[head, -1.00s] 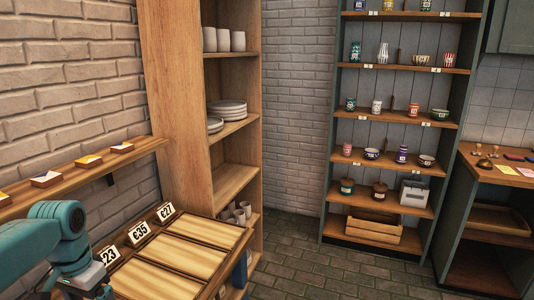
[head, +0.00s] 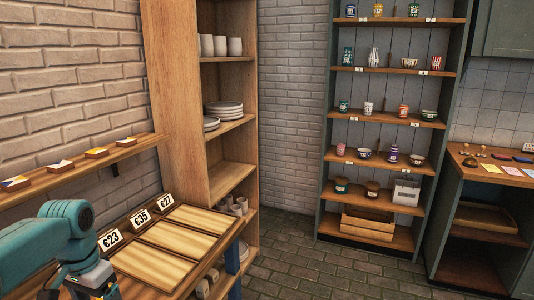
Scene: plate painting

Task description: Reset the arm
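My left arm (head: 62,235), teal and grey, comes in at the lower left in the head view, in front of the low wooden display counter. Its gripper fingers are cut off by the bottom edge of the picture, so their state is hidden. My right arm and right gripper do not show. Nothing held is visible.
The wooden counter (head: 190,238) has empty panels with price cards (head: 139,216). A wall ledge (head: 75,170) holds several small tiles. A wooden shelf (head: 232,185) holds plates (head: 224,109) and cups. Across the brick floor (head: 290,268) stand a pottery shelf (head: 395,122) and a side counter (head: 495,174).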

